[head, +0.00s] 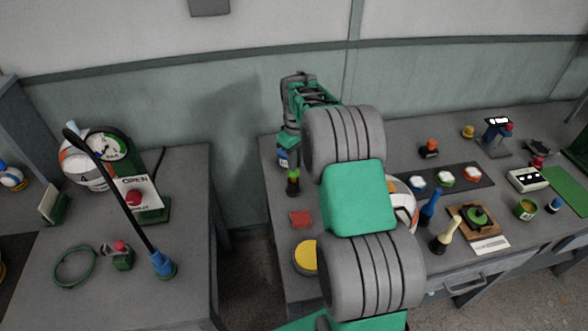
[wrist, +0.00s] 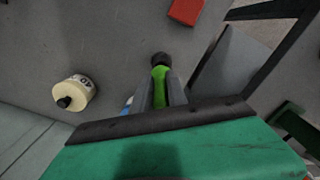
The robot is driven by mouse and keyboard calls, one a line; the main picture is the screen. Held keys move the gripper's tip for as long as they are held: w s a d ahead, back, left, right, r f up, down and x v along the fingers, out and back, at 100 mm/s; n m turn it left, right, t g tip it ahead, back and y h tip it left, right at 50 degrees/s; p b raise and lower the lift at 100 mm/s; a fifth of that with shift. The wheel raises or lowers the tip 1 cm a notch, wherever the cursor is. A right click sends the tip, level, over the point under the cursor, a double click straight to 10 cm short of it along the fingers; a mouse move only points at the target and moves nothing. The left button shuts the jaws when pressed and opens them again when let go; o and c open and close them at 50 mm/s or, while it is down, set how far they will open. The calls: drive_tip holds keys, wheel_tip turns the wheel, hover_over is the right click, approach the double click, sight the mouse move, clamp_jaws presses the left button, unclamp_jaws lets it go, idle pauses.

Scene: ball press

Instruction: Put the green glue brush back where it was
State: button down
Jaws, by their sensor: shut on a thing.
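The green glue brush (wrist: 160,75) is between the two fingers of my gripper (wrist: 161,95) in the wrist view, its dark round end pointing away from the palm. In the head view my gripper (head: 292,168) points down over the left end of the right-hand bench, and the brush's green part with its dark lower end (head: 293,187) shows below the fingers. My gripper is shut on the brush. I cannot tell whether the dark end touches the bench. Much of the brush is hidden by the fingers.
A red block (head: 301,219) and a yellow-topped round thing (head: 305,257) lie nearer on the bench (head: 275,205). A cream bottle with a dark tip (wrist: 73,93) stands nearby in the wrist view. My arm hides the bench middle. A gap separates the left bench (head: 190,230).

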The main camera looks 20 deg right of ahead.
drive_tip(key=shift+f, duration=1.85)
drive_tip(key=c, duration=1.3)
unclamp_jaws()
drive_tip(key=shift+r, duration=0.1)
wheel_tip(320, 180, up, 12)
drive_tip(key=b, duration=0.2)
drive_tip(key=s+a+r+m+t, duration=0.2)
drive_tip(key=s+a+r, duration=0.5)
drive_tip(key=s, duration=0.4)
drive_tip(key=s+a+f+m, duration=0.1)
drive_tip(key=s+a, duration=0.1)
drive_tip(key=s, duration=0.2)
drive_tip(key=s+a+f+t, duration=0.1)
drive_tip(key=s+a+f, duration=0.1)
drive_tip(key=s, duration=0.3)
drive_tip(key=s+a+f+m+t, duration=0.1)
drive_tip(key=s+a+f, duration=0.1)
drive_tip(key=s, duration=0.3)
drive_tip(key=shift+m, duration=0.3)
drive_tip(key=shift+w, duration=0.1)
